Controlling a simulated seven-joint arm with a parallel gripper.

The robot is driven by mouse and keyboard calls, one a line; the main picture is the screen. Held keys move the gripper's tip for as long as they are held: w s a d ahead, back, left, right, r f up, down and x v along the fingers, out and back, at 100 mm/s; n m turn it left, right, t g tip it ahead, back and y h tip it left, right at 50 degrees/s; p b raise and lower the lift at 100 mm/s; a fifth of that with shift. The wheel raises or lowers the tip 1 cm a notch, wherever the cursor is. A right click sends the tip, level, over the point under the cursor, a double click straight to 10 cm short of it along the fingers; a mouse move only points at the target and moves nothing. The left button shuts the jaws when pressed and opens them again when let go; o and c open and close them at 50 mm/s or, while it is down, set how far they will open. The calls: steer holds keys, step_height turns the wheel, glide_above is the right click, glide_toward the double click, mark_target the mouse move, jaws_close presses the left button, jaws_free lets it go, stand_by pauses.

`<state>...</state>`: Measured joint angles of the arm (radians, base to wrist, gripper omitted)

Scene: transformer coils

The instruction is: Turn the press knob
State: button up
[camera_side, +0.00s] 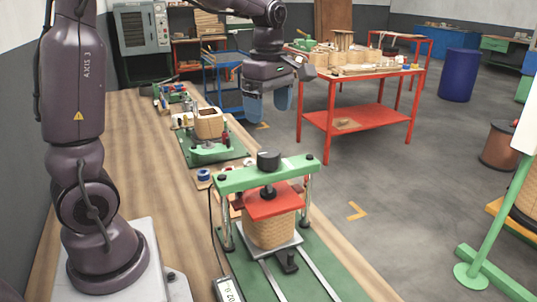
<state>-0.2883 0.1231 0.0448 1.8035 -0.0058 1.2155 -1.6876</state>
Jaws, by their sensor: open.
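The press knob (268,160) is a short black cylinder on top of the press. The press (235,181) has a green crossbar on metal posts, with a red plate (272,203) below the bar. A tan wrapped coil (268,230) stands under the red plate, on a pale base plate. My gripper (268,108) points down with two blue-grey fingers. It is open and looks empty. It appears in the picture above the knob, apart from it; the exact distance is hard to tell.
A second green fixture with a tan coil (209,123) stands farther back on the wooden bench (125,140). Small tools and parts lie beyond it. A red cart (345,119) stands behind to the right. A small display box (228,290) sits at the press's front left.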

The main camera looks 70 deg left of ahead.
mark_target(268, 152)
step_height(268, 152, down, 11)
steer(key=shift+f, duration=0.1)
stand_by(0.3)
steer(key=c, duration=0.9)
steer(key=shift+m, duration=0.4)
